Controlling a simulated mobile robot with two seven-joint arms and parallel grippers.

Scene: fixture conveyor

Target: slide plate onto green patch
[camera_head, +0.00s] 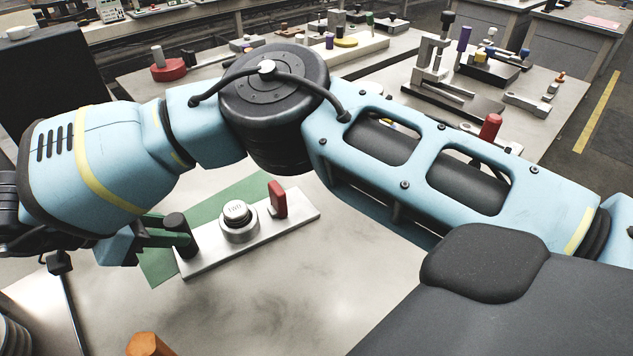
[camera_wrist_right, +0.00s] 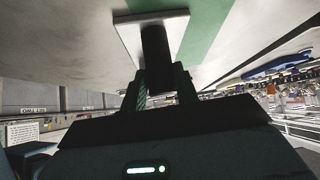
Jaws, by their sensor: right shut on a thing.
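The silver plate (camera_head: 290,222) lies flat on the grey table. It carries a black upright post (camera_head: 179,236) at its left end, a round silver knob (camera_head: 237,217) in the middle and a red block (camera_head: 277,199) towards the right. The green patch (camera_head: 159,265) shows to the left of and behind the plate; the plate overlaps part of it, and its right end extends past the visible green. My right gripper (camera_head: 174,232) is shut on the post, also seen in the right wrist view between its fingers (camera_wrist_right: 163,82). My left gripper is not visible.
My right arm spans the head view and hides the middle of the table. Behind it stand a red-based fixture (camera_head: 169,69), a metal clamp (camera_head: 432,65) and several other fixtures. An orange object (camera_head: 149,345) sits at the front edge.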

